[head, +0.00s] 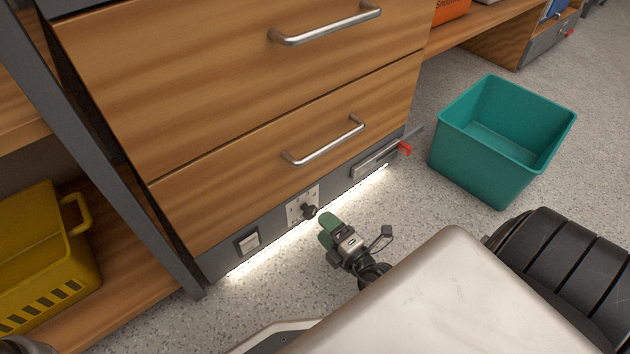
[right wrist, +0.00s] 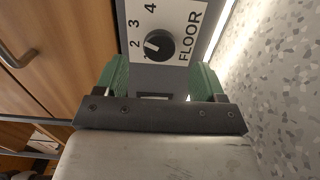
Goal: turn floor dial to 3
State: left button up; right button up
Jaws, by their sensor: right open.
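The floor dial is a black round knob (head: 309,211) on a white plate (head: 294,208) low on the cabinet's grey plinth. In the right wrist view the dial (right wrist: 160,46) shows the numbers 1 to 4 beside it and the word FLOOR. My left gripper is not in view.
A rocker switch (head: 249,241) sits left of the dial on the plinth. A slot panel with a red lever (head: 404,149) is to the right. Drawers with metal handles (head: 325,142) are above. A teal bin (head: 468,166) stands on the floor at right; a yellow crate (head: 50,255) is at left.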

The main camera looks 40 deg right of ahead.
jog(key=shift+s+d+p, duration=0.2)
jog(key=shift+s+p, duration=0.4)
jog(key=shift+s, duration=1.75)
